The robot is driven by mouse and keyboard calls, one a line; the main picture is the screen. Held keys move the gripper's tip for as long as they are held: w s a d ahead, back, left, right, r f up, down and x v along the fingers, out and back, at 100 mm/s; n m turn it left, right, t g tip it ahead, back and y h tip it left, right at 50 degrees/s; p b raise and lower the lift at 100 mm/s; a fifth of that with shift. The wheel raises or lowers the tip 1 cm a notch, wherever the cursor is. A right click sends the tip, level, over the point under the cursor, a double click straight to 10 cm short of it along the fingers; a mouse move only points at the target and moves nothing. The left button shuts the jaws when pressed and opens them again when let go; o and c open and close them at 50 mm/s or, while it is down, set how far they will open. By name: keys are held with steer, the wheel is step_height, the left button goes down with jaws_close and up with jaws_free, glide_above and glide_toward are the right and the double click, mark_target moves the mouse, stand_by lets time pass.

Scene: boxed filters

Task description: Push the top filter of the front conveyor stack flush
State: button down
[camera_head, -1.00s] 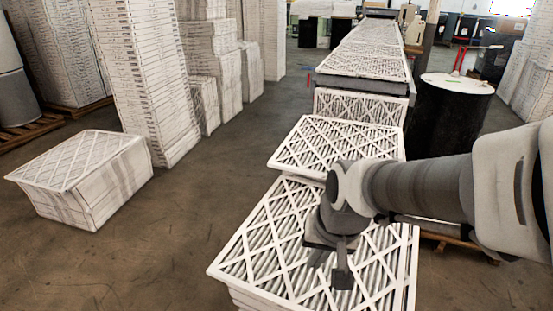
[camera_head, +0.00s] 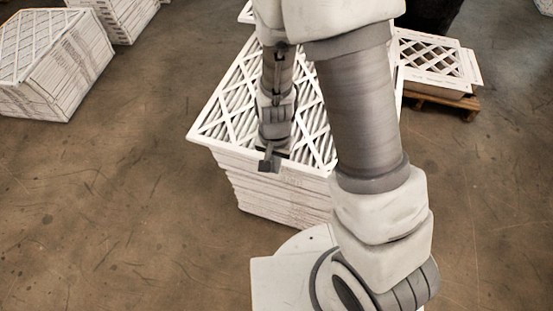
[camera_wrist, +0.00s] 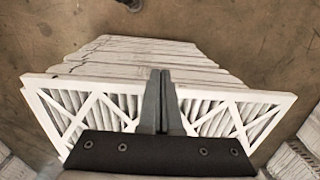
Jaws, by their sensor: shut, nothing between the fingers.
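The front stack (camera_head: 262,190) of white-framed filters stands in the middle of the head view. Its top filter (camera_head: 215,118) has a white lattice over pleated grey media, and part of it is hidden by my arm. In the wrist view the top filter (camera_wrist: 232,118) lies below my gripper, with the layered stack side (camera_wrist: 150,58) beyond its edge. My gripper (camera_head: 268,162) is shut and empty, pointing down at the top filter's near edge. In the wrist view the closed fingers (camera_wrist: 160,76) reach just across that edge. I cannot tell whether they touch it.
A lower filter pile (camera_head: 435,62) on a wooden pallet (camera_head: 450,103) stands to the right. Another filter stack (camera_head: 55,65) stands at the upper left. The concrete floor left of and in front of the stack is clear. My arm crosses the right side of the stack.

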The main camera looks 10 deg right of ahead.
steer(key=w+d+f+b, duration=0.1)
steer(key=w+f+b, duration=0.1)
steer(key=f, duration=0.6)
steer(key=shift+w+d, duration=0.35)
steer(key=shift+w, duration=0.5)
steer(key=w, duration=0.1)
steer(key=w+d, duration=0.2)
steer(key=w, duration=0.1)
steer(key=shift+b, duration=0.3)
steer(key=shift+s+a, duration=0.1)
